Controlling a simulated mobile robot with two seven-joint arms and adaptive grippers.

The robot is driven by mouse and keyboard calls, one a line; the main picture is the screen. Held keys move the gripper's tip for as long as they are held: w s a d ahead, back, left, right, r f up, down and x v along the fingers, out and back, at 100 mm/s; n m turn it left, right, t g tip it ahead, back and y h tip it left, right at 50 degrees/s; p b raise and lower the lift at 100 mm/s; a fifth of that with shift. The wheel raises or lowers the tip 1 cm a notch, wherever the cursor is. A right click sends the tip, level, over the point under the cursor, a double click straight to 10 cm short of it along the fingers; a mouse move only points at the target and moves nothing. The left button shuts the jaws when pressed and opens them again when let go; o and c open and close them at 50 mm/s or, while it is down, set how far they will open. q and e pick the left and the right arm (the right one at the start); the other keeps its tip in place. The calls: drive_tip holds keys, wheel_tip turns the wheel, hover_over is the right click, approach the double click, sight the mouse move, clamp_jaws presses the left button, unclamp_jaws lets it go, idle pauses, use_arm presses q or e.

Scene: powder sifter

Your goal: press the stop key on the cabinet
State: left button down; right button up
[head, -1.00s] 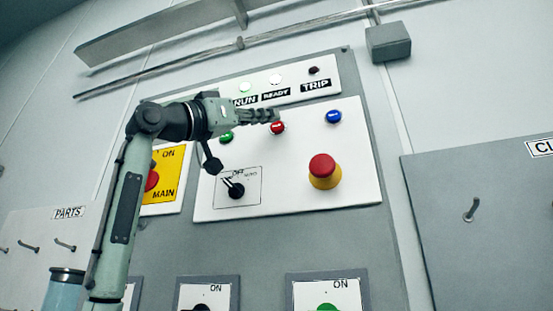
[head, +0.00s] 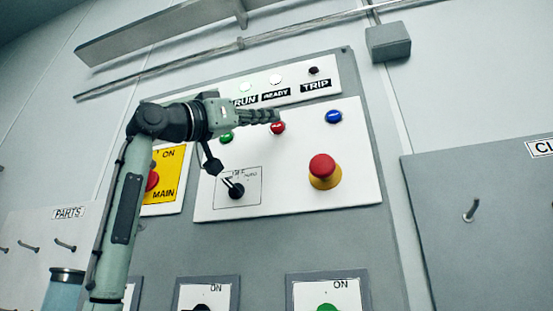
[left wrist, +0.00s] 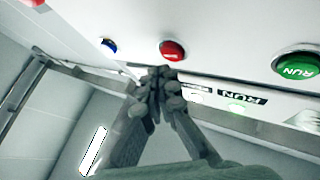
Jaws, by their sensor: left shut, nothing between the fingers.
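The small red key (head: 278,128) sits in the upper row of the white control panel (head: 290,195), between a green key (head: 226,137) and a blue key (head: 333,117). Its label is too small to read. My left gripper (head: 277,115) is shut and empty, with its fingertips just in front of the red key, overlapping its upper edge in the head view. In the left wrist view the red key (left wrist: 172,50) shows just beyond the fingertips (left wrist: 160,75). I cannot tell whether they touch. My right gripper is not in view.
A large red mushroom button (head: 322,167) on a yellow base sticks out below the red key. A black selector switch (head: 235,189) is at the lower left of the panel. The lamp strip (head: 290,90) with RUN, READY and TRIP labels lies just above the gripper.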

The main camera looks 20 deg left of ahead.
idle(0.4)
use_arm(q)
drive_tip(key=shift+w+p, duration=0.35)
drive_tip(key=shift+w, duration=0.1)
drive_tip(key=shift+w+p, duration=0.4)
drive_tip(key=shift+w, duration=0.1)
idle(0.6)
drive_tip(key=shift+s, duration=0.15)
drive_tip(key=shift+s+b, duration=0.3)
drive_tip(key=shift+s, duration=0.4)
drive_tip(key=shift+s+f, duration=0.1)
